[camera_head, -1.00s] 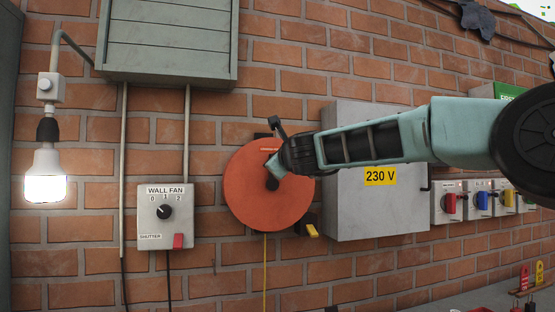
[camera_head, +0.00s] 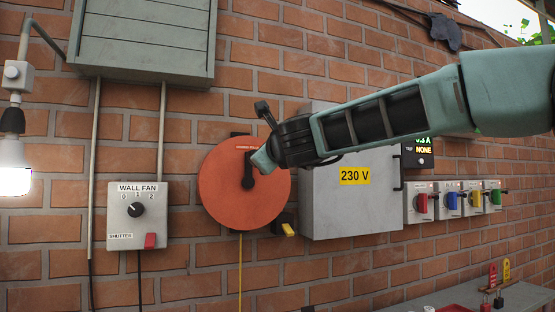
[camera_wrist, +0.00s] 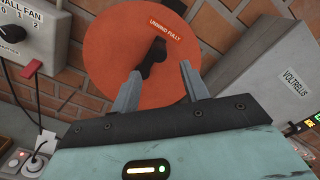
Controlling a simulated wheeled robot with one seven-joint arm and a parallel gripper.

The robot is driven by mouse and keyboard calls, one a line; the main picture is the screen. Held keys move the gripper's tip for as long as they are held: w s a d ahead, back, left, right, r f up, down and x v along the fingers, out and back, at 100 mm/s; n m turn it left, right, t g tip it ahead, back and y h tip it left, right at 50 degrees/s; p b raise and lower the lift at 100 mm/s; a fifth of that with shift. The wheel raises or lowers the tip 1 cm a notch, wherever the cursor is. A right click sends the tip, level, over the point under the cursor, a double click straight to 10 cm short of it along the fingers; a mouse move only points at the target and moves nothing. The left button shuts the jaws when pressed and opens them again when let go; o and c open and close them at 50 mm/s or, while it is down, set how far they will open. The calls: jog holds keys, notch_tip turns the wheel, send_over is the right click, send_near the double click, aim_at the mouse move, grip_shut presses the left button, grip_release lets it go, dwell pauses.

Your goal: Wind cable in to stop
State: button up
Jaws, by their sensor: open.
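An orange-red round cable reel (camera_head: 222,198) hangs on the brick wall, with a black crank arm at its hub (camera_head: 248,172). The reel fills the top middle of the wrist view (camera_wrist: 110,60), with a label reading "UNWIND FULLY". A yellow cable (camera_head: 240,275) hangs straight down below the reel. My gripper (camera_wrist: 155,85) is open; its two grey fingers point at the reel, and the black crank (camera_wrist: 151,60) shows between and beyond them. I cannot tell whether the fingers touch it. In the head view my gripper (camera_head: 262,160) is in front of the reel's right part, its fingertips mostly hidden.
A grey 230 V cabinet (camera_head: 350,205) stands right of the reel, and a wall fan switch box (camera_head: 138,215) is at left. A small black box with a yellow lever (camera_head: 288,229) sits below right. Coloured switches (camera_head: 452,201) line the right wall.

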jog(key=b+v, duration=0.1)
jog(key=v, duration=0.8)
jog(key=shift+b, duration=0.3)
jog(key=shift+s, duration=0.15)
jog(key=s+a+f+n+g+y+p, duration=0.1)
jog(key=s+a+f+n+g+p, duration=0.15)
jog(key=s+f+n+g, duration=0.5)
jog(key=s+a+f+n+g+y+p, duration=0.2)
jog(key=s+a+f+n+g, duration=0.15)
jog(key=s+f+n, duration=0.7)
jog(key=s+d+f+n+g+h+p, duration=0.3)
jog(key=s+d+f+n+g+h, duration=0.3)
jog(key=s+d+f+n, duration=0.7)
jog(key=s+d+f+h, duration=0.1)
jog(key=s+f, duration=0.2)
jog(key=f, duration=0.2)
jog(key=shift+s+d+n+p, duration=0.25)
jog(key=shift+s+n+p, duration=0.05)
jog(key=shift+s+p, duration=0.05)
